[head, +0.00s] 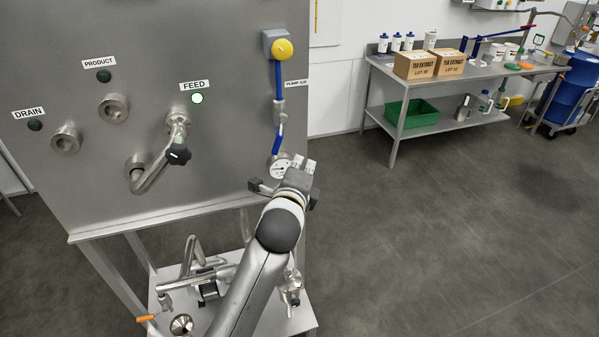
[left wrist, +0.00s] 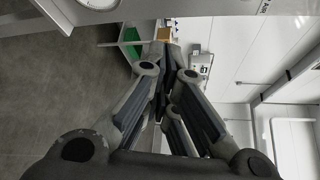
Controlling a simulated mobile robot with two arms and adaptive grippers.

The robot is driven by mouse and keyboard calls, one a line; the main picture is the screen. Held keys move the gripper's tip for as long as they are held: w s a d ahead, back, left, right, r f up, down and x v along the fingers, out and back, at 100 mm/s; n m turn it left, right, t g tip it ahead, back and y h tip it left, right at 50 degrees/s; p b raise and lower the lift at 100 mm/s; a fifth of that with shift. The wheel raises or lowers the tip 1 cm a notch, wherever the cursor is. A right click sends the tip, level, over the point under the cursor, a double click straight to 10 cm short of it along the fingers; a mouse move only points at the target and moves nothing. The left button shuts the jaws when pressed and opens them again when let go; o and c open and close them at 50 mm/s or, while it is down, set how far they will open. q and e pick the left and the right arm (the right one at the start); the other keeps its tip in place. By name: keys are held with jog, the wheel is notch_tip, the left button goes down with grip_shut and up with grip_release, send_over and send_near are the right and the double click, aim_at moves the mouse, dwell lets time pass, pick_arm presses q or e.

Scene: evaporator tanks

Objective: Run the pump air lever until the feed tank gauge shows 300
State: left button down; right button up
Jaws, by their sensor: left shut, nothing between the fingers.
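The PUMP AIR label (head: 297,83) is on the right edge of the steel panel. Beside it a blue line runs from a yellow knob (head: 282,49) to a small metal valve (head: 280,107). A blue piece, seemingly the lever (head: 279,138), slants down from the valve. Below it is a round white dial gauge (head: 279,168), partly hidden by my gripper; its reading is too small to tell. My left gripper (head: 309,165) is shut and empty, just right of the gauge and below the lever. Its closed fingers also show in the left wrist view (left wrist: 164,55). No feed tank gauge is identifiable.
The panel has DRAIN (head: 29,113), PRODUCT (head: 98,62) and FEED (head: 194,85) labels; the FEED lamp (head: 197,98) is lit. A bent pipe (head: 152,172) juts out there. A steel table (head: 405,75) with boxes stands behind right.

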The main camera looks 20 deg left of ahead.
aim_at(277, 150)
pick_arm(q)
jog(key=w+a, duration=0.1)
jog(key=a+p, duration=0.1)
jog(key=w+a+p, duration=0.1)
jog(key=shift+w+a+r, duration=0.3)
jog(key=shift+a, duration=0.1)
pick_arm(e)
jog(key=shift+d+r, duration=0.35)
jog(key=shift+r, duration=0.2)
jog(key=shift+d+r, duration=0.35)
jog(key=shift+r, duration=0.2)
pick_arm(q)
jog(key=shift+s+a+r+m+g+p, duration=0.3)
jog(key=shift+s+a+p, duration=0.35)
jog(key=shift+p, duration=1.7)
jog(key=shift+s+a+r+m+g+p, duration=0.25)
jog(key=shift+a+p, duration=0.6)
jog(key=shift+p, duration=1.45)
pick_arm(e)
notch_tip(277, 150, up, 9)
jog(key=shift+s+a+r, duration=0.1)
jog(key=shift+a, duration=0.15)
